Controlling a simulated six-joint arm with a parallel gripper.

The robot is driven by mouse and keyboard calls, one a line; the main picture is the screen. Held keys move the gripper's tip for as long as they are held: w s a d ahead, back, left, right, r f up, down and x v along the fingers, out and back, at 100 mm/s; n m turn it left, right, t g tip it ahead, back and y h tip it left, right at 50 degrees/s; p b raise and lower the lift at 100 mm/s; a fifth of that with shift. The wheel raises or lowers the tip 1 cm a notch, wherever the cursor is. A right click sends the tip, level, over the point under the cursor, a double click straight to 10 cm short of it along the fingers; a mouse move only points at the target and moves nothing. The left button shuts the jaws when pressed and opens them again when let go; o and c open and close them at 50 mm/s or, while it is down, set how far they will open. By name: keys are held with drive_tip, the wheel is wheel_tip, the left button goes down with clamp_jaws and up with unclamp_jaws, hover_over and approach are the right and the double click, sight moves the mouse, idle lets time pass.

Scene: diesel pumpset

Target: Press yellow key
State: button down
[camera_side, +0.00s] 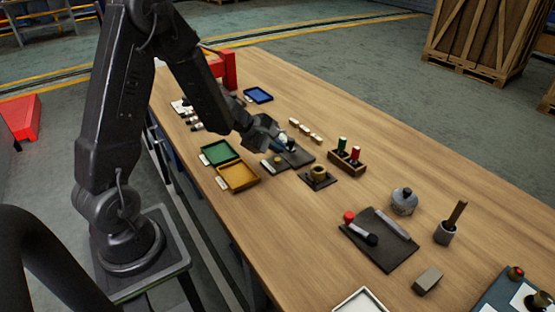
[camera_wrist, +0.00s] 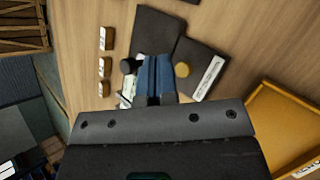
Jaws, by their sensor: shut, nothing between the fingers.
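The yellow key (camera_wrist: 182,69) is a small round button on a dark plate with a white label strip. In the side view the yellow key (camera_side: 278,159) stands just in front of my gripper. My gripper (camera_wrist: 156,62) is shut and empty, its blue-grey fingers together above the dark plates. In the wrist view the yellow key is just right of the fingertips, apart from them in the picture; I cannot tell the height between them. A dark round key (camera_wrist: 128,66) shows left of the fingers. My gripper (camera_side: 286,146) partly hides the plates in the side view.
Several light wooden blocks (camera_side: 305,131) lie behind my gripper. A yellow tray (camera_side: 238,176) and a green tray (camera_side: 220,153) lie to its left. A wooden rack with green and red pegs (camera_side: 346,160) and a brass ring piece (camera_side: 318,173) stand to its right.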

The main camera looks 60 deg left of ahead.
sight(277, 161)
drive_tip(key=shift+r, duration=2.05)
drive_tip(key=s+d+r+m+g+h, duration=0.1)
drive_tip(key=s+d+r+m, duration=0.3)
drive_tip(key=d+r+m, duration=0.25)
drive_tip(key=s+d+r+m+g+h, duration=0.1)
drive_tip(key=s+d+r+m+g, duration=0.1)
drive_tip(key=s+d+r+m, duration=0.35)
drive_tip(key=s+d+r+m+y, duration=0.1)
drive_tip(key=s+m+y, duration=0.2)
drive_tip(key=s+m, duration=0.2)
drive_tip(key=s+d+r+m+y, duration=0.1)
drive_tip(key=s+d+m+y, duration=0.1)
drive_tip(key=s+m, duration=0.3)
drive_tip(key=shift+s+r+y, duration=0.35)
drive_tip(key=shift+s+y, duration=0.05)
drive_tip(key=shift+s, duration=0.75)
